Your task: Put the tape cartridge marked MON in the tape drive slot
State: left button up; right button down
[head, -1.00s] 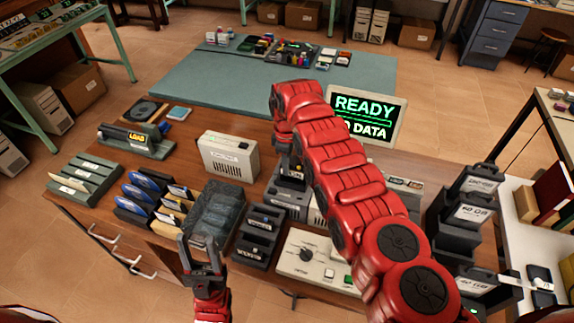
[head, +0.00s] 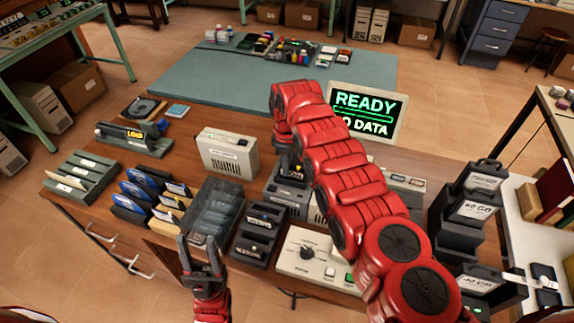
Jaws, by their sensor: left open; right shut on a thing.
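My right arm reaches in from the lower right, and its red links cover much of the middle of the bench. My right gripper (head: 288,155) points down and is mostly hidden behind the arm. It is shut on a dark cartridge (head: 291,172) above a grey drive unit (head: 284,202). The cartridge's marking is too small to read, and I cannot tell whether it touches the slot. My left gripper (head: 198,248) is open and empty at the bench's front edge, near a dark translucent bin (head: 215,212).
A monitor (head: 367,112) reads READY above DATA. A cream box (head: 228,153), a rack of blue-labelled cartridges (head: 140,190), a black tray rack (head: 257,236) and a knob panel (head: 312,262) crowd the bench. Tall dark cases (head: 475,205) stand at right.

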jog(key=shift+f+b, duration=0.9)
jog(key=shift+f, duration=0.1)
jog(key=c, duration=0.7)
grip_release()
jog(key=shift+c, duration=0.2)
jog(key=shift+w+r+p, duration=0.1)
jog(key=shift+r+p, duration=0.4)
jog(key=shift+r, duration=0.05)
notch_tip(320, 180, up, 5)
jog(key=p, duration=0.3)
jog(key=shift+f, duration=0.1)
jog(key=shift+r, duration=1.15)
